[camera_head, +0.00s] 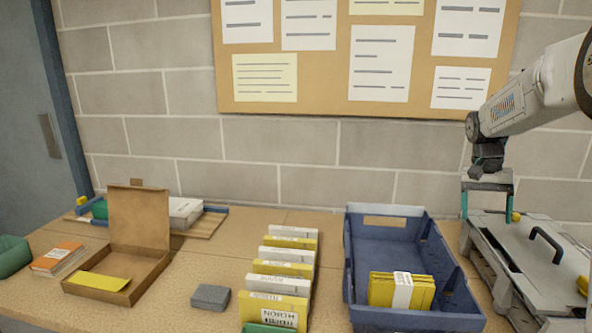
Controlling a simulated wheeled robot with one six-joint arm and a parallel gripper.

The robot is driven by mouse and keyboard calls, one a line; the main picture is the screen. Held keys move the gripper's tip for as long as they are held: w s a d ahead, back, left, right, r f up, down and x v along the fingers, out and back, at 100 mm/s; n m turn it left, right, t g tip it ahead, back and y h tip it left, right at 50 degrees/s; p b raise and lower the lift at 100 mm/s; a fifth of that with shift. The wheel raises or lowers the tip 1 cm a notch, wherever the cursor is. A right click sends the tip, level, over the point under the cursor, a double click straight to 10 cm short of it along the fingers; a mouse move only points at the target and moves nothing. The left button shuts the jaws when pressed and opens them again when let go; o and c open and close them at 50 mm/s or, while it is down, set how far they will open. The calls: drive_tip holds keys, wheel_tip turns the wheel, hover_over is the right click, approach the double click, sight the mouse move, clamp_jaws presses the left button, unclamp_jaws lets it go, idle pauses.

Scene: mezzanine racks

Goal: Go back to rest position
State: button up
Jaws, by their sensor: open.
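My gripper (487,204) hangs at the right from my white arm, fingers pointing down. Its two teal-sided fingers are apart and nothing shows between them. It is in front of the wall, over the back left part of a grey case with a black handle (548,247). I cannot tell whether the fingertips touch the case. The blue bin (361,290) stands to the left of the gripper, with a banded bundle of yellow envelopes (403,290) inside.
A row of white and yellow packets (279,280) stands mid-table. A grey block (210,297), an open cardboard box (157,262), an orange-topped stack (57,258) and a green container (12,256) lie to the left. A pinboard (320,100) hangs on the block wall behind.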

drive_tip(key=s+a+n+t, duration=0.1)
drive_tip(key=s+a+n, duration=0.1)
drive_tip(key=s+a, duration=0.5)
drive_tip(key=s+a+r+n+t+y, duration=0.1)
drive_tip(key=s+a+n, duration=0.2)
drive_tip(key=s+a, duration=0.5)
drive_tip(key=s+a+r+n+t, duration=0.1)
drive_tip(key=s+a+n, duration=0.2)
drive_tip(key=s+a, duration=0.5)
drive_tip(key=s, duration=1)
drive_tip(key=shift+s+a+r, duration=0.2)
drive_tip(key=shift+s, duration=0.15)
